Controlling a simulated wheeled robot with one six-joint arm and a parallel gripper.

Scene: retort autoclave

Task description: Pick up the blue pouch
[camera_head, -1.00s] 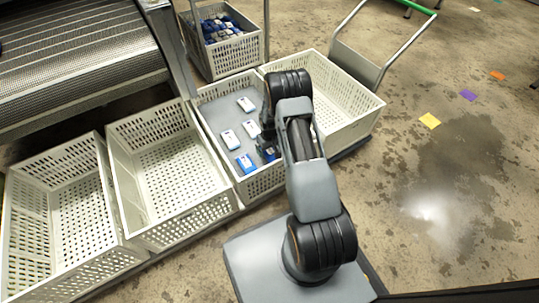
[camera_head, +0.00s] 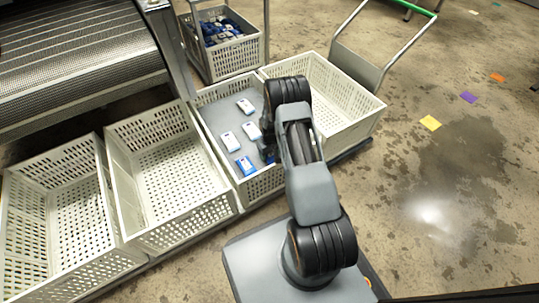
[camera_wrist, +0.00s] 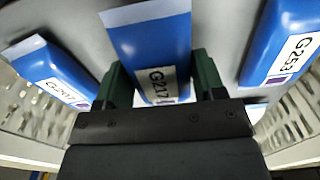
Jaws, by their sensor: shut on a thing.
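My gripper (camera_wrist: 161,80) is shut on a blue pouch (camera_wrist: 155,45) with a white label that seems to read G217. The pouch sits between the two dark green fingers and has a pale strip along its far end. In the head view my gripper (camera_head: 267,151) is low inside the grey-floored crate, mostly hidden by my arm, and the held pouch cannot be made out clearly. Other blue pouches lie on both sides in the wrist view, one at left (camera_wrist: 50,70) and one labelled G253 at right (camera_wrist: 282,42).
The crate (camera_head: 205,103) holds several more pouches, including a bluer one (camera_head: 245,165) near its front. Empty crates stand at left (camera_head: 120,150) and right (camera_head: 350,95). A crate of dark blue items (camera_head: 235,62) stands behind. Open floor lies to the right.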

